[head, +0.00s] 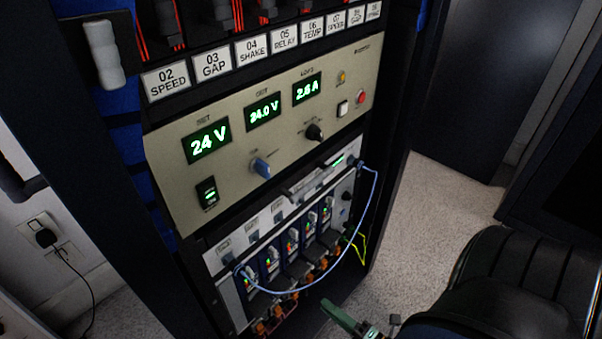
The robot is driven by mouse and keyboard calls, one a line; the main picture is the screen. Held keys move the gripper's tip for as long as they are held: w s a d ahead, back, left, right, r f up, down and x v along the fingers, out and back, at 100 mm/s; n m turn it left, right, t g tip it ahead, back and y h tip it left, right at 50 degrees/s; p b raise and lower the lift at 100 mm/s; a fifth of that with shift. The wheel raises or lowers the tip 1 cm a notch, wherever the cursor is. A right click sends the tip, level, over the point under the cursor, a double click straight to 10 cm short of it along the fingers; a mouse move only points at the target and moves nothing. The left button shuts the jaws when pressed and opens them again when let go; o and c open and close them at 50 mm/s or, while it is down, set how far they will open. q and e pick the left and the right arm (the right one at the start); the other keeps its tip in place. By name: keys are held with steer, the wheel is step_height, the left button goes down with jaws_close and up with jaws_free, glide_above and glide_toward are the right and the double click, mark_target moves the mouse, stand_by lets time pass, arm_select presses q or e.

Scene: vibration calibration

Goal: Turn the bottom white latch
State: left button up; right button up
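A white latch (109,55) with a rounded handle sits upright on the dark left post of the equipment rack (90,150), at the upper left of the head view. It is the only such latch I can make out on this post. My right gripper (362,325) is at the bottom edge of the view, low in front of the rack and far from the latch. My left gripper is out of view.
The rack holds a beige power panel (265,130) with green displays and knobs. Below it is a module row (290,245) with a blue cable (345,265) looping out in front. A wall socket (42,232) with a plug is at left. Carpet (440,215) is clear at right.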

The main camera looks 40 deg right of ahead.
steer(key=w+b, duration=0.1)
steer(key=w, duration=0.8)
steer(key=shift+w+a, duration=0.2)
steer(key=shift+a, duration=0.2)
steer(key=shift+c, duration=0.3)
jaws_close()
